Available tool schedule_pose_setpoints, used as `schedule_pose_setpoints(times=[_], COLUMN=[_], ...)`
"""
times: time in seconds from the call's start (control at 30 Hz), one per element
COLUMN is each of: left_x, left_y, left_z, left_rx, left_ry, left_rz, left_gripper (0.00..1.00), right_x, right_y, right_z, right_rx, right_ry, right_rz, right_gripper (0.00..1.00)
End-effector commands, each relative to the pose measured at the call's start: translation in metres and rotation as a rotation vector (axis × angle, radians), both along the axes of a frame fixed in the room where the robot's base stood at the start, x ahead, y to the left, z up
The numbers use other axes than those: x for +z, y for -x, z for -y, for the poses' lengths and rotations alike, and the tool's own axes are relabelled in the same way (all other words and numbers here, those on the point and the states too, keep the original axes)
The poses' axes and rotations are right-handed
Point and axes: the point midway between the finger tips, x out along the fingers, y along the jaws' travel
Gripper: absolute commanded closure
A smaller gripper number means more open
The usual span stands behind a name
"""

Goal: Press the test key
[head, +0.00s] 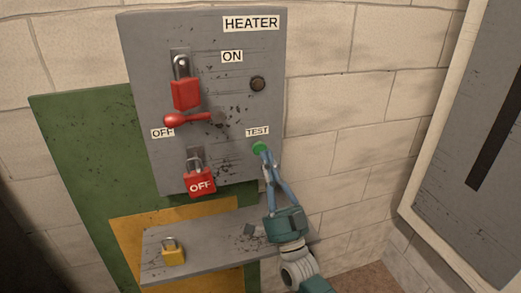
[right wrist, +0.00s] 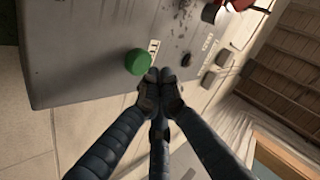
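The test key is a round green button (head: 257,148) under the TEST label (head: 257,132), low on the right of the grey HEATER box (head: 222,60). It also shows in the right wrist view (right wrist: 138,62), standing out from the grey face. My right gripper (head: 265,151) comes up from below with its fingers together and nothing between them. In the right wrist view its fingertips (right wrist: 158,76) are right beside the button, a little lower and to the right. I cannot tell whether they touch it. My left gripper is not in view.
A red padlock (head: 186,92) hangs by ON, above a red lever handle (head: 187,119) near OFF. A red OFF padlock (head: 200,182) hangs lower. A dark round knob (head: 257,84) is above TEST. A grey shelf (head: 205,248) below holds a yellow padlock (head: 173,256).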

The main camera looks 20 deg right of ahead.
Motion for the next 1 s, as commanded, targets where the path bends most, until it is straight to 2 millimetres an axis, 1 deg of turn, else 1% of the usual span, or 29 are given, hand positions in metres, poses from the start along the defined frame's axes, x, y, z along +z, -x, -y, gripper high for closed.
schedule_pose_setpoints(times=[0.2,0.4,0.5,0.63,1.0], left_x=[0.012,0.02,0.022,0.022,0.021], left_y=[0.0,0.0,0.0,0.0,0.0], left_z=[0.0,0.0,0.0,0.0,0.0], left_rx=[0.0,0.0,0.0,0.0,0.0], left_ry=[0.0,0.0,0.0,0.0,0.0], left_rz=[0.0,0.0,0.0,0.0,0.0], left_gripper=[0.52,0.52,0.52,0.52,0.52], right_x=[0.002,0.001,0.001,0.0,0.0], right_y=[0.02,0.039,0.046,0.049,0.049], right_z=[0.001,0.001,0.001,0.002,0.002], right_rx=[0.0,0.0,0.0,-0.001,0.0], right_ry=[0.001,0.001,0.001,0.001,0.0], right_rz=[-0.002,-0.002,-0.001,0.0,0.0], right_gripper=[1.0,1.0,1.0,1.0,1.0])
